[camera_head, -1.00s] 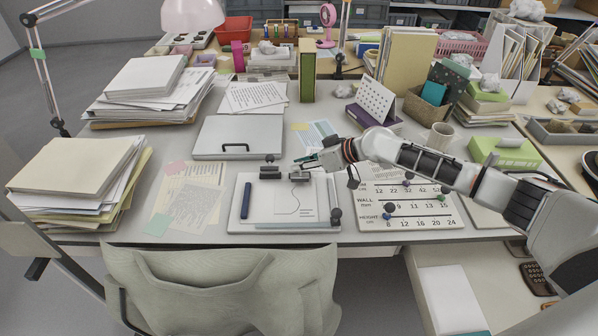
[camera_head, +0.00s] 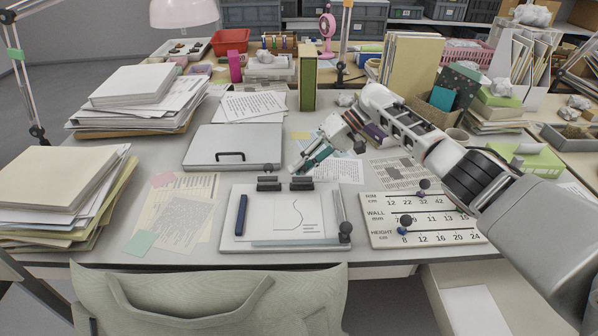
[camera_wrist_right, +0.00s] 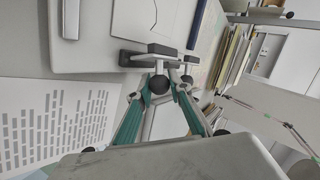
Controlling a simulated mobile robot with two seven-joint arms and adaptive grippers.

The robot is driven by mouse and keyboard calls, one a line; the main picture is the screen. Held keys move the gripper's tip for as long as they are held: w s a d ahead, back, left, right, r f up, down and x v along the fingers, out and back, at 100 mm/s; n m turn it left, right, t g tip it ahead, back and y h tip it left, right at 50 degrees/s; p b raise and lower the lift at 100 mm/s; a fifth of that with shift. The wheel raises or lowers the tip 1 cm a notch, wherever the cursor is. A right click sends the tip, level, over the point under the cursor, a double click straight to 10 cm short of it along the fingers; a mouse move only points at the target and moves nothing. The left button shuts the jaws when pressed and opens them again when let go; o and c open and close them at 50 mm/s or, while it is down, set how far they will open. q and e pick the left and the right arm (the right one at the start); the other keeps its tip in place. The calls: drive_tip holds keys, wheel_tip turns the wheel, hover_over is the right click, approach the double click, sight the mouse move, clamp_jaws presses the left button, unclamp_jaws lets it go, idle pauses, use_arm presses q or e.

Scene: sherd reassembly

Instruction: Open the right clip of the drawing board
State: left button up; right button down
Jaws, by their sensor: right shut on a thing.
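The drawing board (camera_head: 326,237) lies flat on the desk and carries a white sheet (camera_head: 283,214) with a curved line. Two dark clips sit on its far edge: the left clip (camera_head: 269,184) and the right clip (camera_head: 301,183). My right gripper (camera_head: 298,168) reaches down behind the right clip. In the right wrist view its teal fingers (camera_wrist_right: 157,90) are closed around the dark ball knob (camera_wrist_right: 158,84) of the right clip's lever. The right clip's bar (camera_wrist_right: 148,58) shows beside it there. My left gripper is not in view.
A blue pen (camera_head: 241,215) and a metal bar with a dark knob (camera_head: 342,215) lie on the board. A grey flat case (camera_head: 232,146) lies behind it. Paper stacks (camera_head: 60,185) fill the left.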

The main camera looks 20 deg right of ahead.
drive_tip(key=shift+f+g, duration=0.3)
drive_tip(key=shift+f, duration=0.25)
drive_tip(key=shift+w+b, duration=0.1)
drive_tip(key=shift+b, duration=0.35)
drive_tip(key=shift+r, duration=0.25)
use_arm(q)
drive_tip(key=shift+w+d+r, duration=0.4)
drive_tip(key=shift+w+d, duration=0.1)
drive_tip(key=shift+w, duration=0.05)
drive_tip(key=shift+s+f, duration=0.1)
use_arm(e)
drive_tip(key=c, duration=2)
unclamp_jaws()
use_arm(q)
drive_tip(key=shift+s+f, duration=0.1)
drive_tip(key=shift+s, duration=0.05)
use_arm(e)
drive_tip(key=shift+o, duration=0.8)
drive_tip(key=shift+r, duration=0.1)
